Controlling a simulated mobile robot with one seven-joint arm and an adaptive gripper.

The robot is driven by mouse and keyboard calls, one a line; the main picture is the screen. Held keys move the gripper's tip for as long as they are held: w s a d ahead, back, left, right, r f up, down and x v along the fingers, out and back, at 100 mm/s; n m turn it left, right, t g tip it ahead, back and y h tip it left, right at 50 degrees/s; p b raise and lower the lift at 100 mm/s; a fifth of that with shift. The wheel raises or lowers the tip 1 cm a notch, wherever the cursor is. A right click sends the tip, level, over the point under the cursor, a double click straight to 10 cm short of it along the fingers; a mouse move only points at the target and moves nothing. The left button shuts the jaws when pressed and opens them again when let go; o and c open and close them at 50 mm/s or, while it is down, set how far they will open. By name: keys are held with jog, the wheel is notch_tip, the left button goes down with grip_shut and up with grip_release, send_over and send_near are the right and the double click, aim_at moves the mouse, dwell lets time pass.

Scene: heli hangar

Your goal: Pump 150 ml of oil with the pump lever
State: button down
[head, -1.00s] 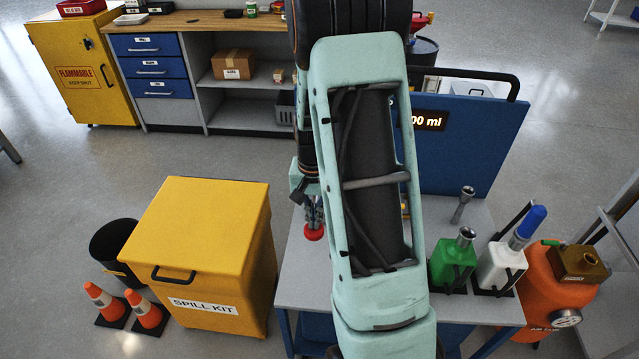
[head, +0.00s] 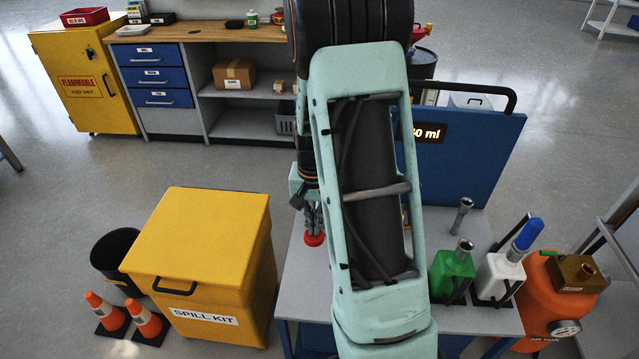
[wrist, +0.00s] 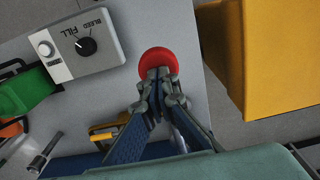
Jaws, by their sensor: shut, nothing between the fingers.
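The pump lever's red knob (wrist: 159,62) is in the wrist view, and in the head view it shows (head: 314,239) at the cart's left side. My gripper (wrist: 157,76) is shut, with its fingertips at the knob's edge and overlapping it; I cannot tell whether they touch. Nothing shows between the fingers. The lever's shaft is hidden. A selector box (wrist: 75,47) marked FILL and BLEED has a black knob.
The grey cart top (head: 310,285) carries a green bottle (head: 452,272) and a white bottle (head: 497,275) at right. A yellow spill kit bin (head: 205,255) stands close to the cart's left. Orange cones (head: 146,318) and an orange tank (head: 552,300) stand on the floor.

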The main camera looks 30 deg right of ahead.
notch_tip(320, 180, up, 8)
jog(key=p, duration=0.4)
jog(key=shift+f+p, duration=0.25)
jog(key=shift+p, duration=0.05)
